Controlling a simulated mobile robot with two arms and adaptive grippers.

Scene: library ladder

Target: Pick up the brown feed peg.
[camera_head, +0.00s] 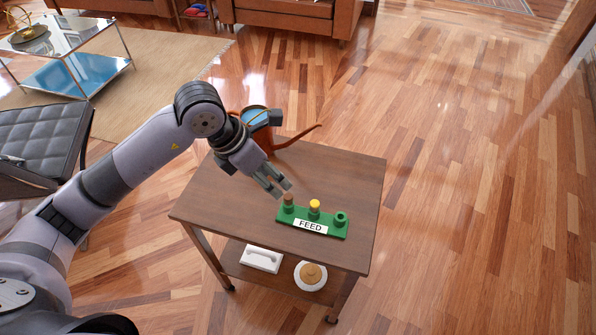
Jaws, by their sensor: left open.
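The brown feed peg (289,199) stands upright in the left holder of a green rack (336,229) with a white FEED label (310,226). A yellow peg (314,205) stands in the middle holder, and the right holder (340,218) looks empty. My left gripper (279,190) is open. Its fingertips are right beside the brown peg in the picture, just above and to the left of it. I cannot tell whether they touch it. My right gripper is not in view.
The rack is on a brown wooden cart (356,177). An orange watering can (277,142) stands at its back, partly behind my arm. The lower shelf holds a white box-like thing (262,258) and a round white and tan thing (311,274). The cart top's right side is clear.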

